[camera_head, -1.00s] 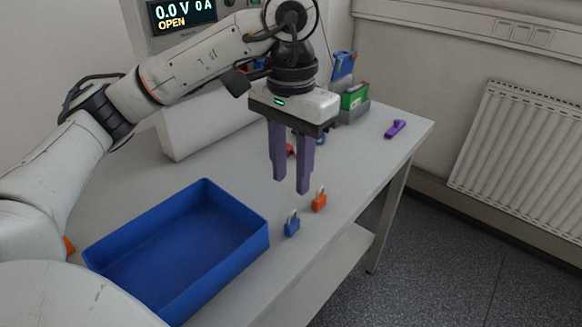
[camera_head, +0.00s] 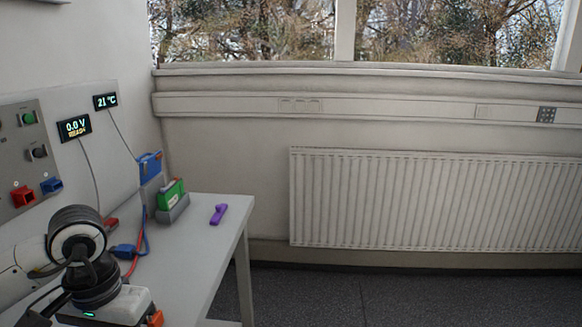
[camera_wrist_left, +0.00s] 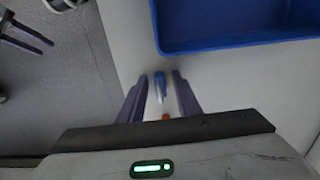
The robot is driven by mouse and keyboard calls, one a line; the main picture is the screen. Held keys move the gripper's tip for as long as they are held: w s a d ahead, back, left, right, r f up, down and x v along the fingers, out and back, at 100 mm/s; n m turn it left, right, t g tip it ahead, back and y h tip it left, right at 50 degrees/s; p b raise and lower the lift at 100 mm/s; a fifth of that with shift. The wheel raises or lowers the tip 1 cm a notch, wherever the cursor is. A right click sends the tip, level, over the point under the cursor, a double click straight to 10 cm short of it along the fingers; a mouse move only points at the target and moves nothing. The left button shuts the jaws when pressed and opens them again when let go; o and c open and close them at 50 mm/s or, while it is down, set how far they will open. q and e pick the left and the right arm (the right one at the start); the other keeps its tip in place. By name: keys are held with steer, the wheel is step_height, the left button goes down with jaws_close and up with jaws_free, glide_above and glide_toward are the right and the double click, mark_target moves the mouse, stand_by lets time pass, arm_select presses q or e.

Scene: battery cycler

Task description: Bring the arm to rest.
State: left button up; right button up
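My left arm is at the lower left of the head view, over the table (camera_head: 205,262). The left gripper's body shows at the bottom edge, its fingers below the frame. In the wrist view the left gripper (camera_wrist_left: 160,92) has its two purple fingers apart with nothing held. A blue padlock (camera_wrist_left: 159,84) and part of a red-orange one (camera_wrist_left: 166,117) appear between the fingers, down on the table. The orange padlock (camera_head: 155,318) also shows at the head view's bottom edge. Two purple prongs, apparently my right gripper (camera_wrist_left: 27,36), stand apart over the floor.
A blue tray (camera_wrist_left: 235,45) is beside the left gripper. A green battery (camera_head: 171,194) in a grey holder, a blue device (camera_head: 150,166), a purple object (camera_head: 218,214) and red and blue leads are at the table's far end. A radiator (camera_head: 425,203) lines the wall.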

arm_select(q)
steer(key=shift+r, duration=1.4)
